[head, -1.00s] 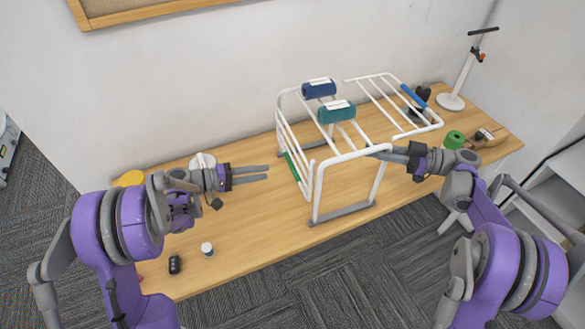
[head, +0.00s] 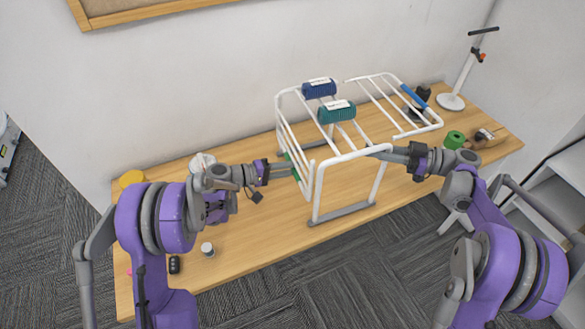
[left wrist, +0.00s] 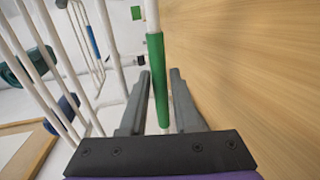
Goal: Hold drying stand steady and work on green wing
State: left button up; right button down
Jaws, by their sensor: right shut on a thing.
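The white drying stand (head: 318,186) stands on the wooden table, with a blue roll (head: 319,89) and a teal roll (head: 337,112) on its top bars. Its left wing hangs down and has a green grip on its lower bar, which shows in the left wrist view (left wrist: 157,78). The other wing, with a blue grip (head: 413,96), is spread out to the right. My left gripper (left wrist: 160,88) is open, with its fingers on either side of the green grip and gaps visible. My right gripper (head: 383,151) is shut on the stand's front top corner.
On the wooden table (head: 265,235) are a white cup (head: 207,249), a black remote-like object (head: 174,264) and a yellow object (head: 131,178) at left. A green roll (head: 454,139) and a white post stand (head: 450,101) are at right. The table's front middle is clear.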

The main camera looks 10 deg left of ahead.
pick_arm(q)
grip_shut()
dwell(1.2)
